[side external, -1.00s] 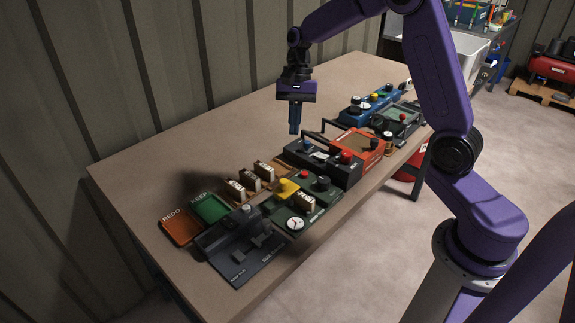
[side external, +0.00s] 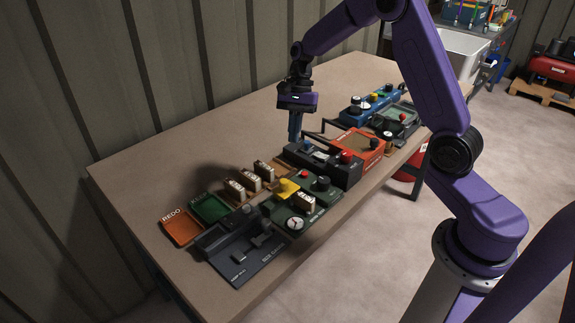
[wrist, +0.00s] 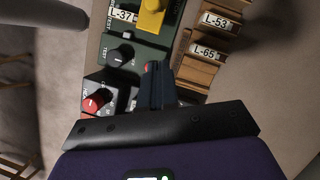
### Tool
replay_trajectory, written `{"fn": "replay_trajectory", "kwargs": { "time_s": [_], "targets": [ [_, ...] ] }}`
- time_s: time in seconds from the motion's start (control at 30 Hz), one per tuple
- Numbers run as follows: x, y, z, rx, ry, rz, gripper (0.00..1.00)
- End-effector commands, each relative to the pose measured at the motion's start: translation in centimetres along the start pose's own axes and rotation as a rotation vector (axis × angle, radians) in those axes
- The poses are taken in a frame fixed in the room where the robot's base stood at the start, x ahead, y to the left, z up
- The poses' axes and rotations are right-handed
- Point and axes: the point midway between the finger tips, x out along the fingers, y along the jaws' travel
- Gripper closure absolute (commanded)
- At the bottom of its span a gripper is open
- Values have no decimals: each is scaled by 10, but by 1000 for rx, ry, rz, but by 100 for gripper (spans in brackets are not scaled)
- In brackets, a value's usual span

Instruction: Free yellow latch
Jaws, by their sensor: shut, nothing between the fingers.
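The yellow latch (side external: 287,188) sits on the green device (side external: 318,205) near the middle of the bench. It also shows at the top of the wrist view (wrist: 151,16), partly cut off by the frame edge. My gripper (side external: 295,138) is shut and empty. It points down above the bench, behind and to the right of the latch in the side view, apart from it. In the wrist view its closed fingers (wrist: 157,88) lie over the area near a black knob (wrist: 122,56) on the green device and hide part of a red button.
A dark box with a red knob (side external: 346,157) and a handle stands close to my gripper. A wooden rack holds labelled blocks (side external: 250,180). Green (side external: 210,209) and orange (side external: 181,228) trays and a dark grey device (side external: 238,262) lie to the left. The bench's back is clear.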

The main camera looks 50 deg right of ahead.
Motion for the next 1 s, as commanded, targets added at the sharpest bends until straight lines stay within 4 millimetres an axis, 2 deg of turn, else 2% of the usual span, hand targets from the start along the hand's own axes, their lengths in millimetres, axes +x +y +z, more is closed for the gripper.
{"fn": "replay_trajectory", "kwargs": {
  "time_s": [0.1,0.37,0.4,0.6,1.0],
  "targets": [
    [24,1,0,-1,-2,5,100],
    [71,1,1,0,-2,4,100],
    [71,0,10,-4,0,2,100],
    [79,0,30,-1,1,-1,100],
    [82,0,37,0,0,0,100]
  ]
}}
